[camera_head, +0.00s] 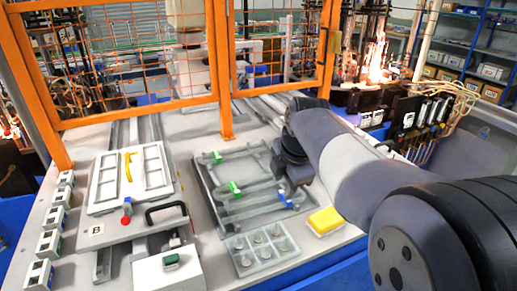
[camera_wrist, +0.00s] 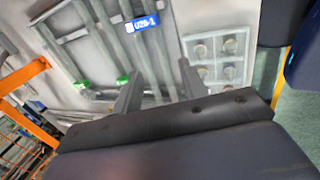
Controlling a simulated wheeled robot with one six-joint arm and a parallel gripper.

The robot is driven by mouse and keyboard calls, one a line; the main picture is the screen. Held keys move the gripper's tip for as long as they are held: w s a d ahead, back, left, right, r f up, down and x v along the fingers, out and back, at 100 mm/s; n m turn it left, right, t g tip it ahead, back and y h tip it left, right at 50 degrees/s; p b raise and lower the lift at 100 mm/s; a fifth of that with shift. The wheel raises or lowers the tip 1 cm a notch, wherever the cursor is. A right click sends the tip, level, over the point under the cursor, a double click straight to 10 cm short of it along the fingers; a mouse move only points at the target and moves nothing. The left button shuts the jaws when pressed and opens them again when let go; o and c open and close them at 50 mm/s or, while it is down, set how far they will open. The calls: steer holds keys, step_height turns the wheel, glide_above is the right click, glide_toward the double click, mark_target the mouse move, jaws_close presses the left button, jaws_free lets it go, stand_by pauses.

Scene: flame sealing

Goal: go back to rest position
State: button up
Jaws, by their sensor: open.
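My gripper (camera_wrist: 157,85) shows in the wrist view as two grey fingers spread apart, with nothing between them. In the head view my arm reaches in from the right, and the wrist end hangs above the right side of a grey tray (camera_head: 208,192). The fingers are mostly hidden there. The tray holds grey tubes (camera_head: 250,187) with green clips (camera_head: 235,187).
A clear box with round pieces (camera_head: 262,248) and a yellow block (camera_head: 326,220) lie near the front edge. A white fixture (camera_head: 104,180) with a black handle (camera_head: 167,211) stands left. An orange mesh fence (camera_head: 225,90) crosses the back. Flames (camera_head: 376,62) burn at the back right.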

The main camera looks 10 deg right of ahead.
mark_target(276, 205)
steer(key=x, duration=1)
steer(key=shift+a+f, duration=0.1)
steer(key=shift+f, duration=0.1)
steer(key=shift+r+p, duration=0.2)
steer(key=shift+p, duration=0.15)
steer(key=shift+f, duration=0.1)
